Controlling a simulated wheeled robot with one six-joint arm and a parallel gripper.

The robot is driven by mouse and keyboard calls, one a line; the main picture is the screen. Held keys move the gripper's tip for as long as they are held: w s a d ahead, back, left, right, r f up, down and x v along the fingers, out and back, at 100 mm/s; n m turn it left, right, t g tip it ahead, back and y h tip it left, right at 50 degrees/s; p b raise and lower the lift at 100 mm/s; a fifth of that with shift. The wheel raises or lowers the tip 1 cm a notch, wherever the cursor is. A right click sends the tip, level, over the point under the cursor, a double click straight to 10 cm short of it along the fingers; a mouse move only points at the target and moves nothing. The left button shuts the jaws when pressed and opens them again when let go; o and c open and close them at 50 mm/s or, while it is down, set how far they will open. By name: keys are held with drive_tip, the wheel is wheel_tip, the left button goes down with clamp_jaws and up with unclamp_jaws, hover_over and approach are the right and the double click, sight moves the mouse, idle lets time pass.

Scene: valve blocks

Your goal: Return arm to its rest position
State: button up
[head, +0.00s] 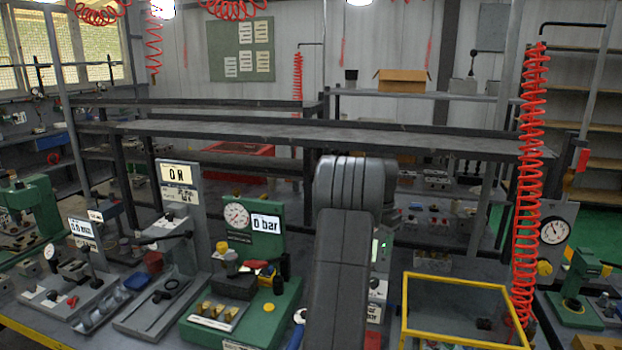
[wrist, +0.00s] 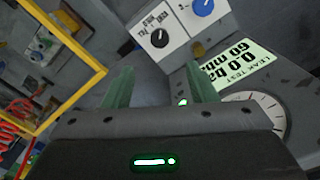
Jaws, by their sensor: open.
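My arm rises in the middle of the head view as dark grey links, and its end is hidden behind them. My gripper (wrist: 160,85) shows in the wrist view with its two green fingers apart. No object shows held between the fingers. Beyond them is a leak test unit with a display (wrist: 237,68) reading upside down, a round gauge (wrist: 262,108), and a white panel (wrist: 170,30) with a black knob and a blue knob. I cannot tell the exact gap between the fingers and the panel.
A green gauge stand (head: 237,222) and a grey stand (head: 180,205) are left of my arm. A yellow-framed, clear-topped box (head: 405,310) is at the right, with a red coiled hose (head: 528,190) hanging beside it. A dark shelf (head: 300,132) crosses behind.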

wheel_tip(320, 180, down, 12)
drive_tip(key=shift+r+p, duration=0.1)
drive_tip(key=shift+p, duration=0.7)
drive_tip(key=shift+n, duration=0.3)
drive_tip(key=n+p, duration=0.1)
drive_tip(key=n, duration=0.3)
drive_tip(key=n+p, duration=0.2)
drive_tip(key=n, duration=0.2)
drive_tip(key=shift+n, duration=0.3)
wheel_tip(320, 180, up, 13)
drive_tip(key=b, duration=0.2)
drive_tip(key=shift+r, duration=0.15)
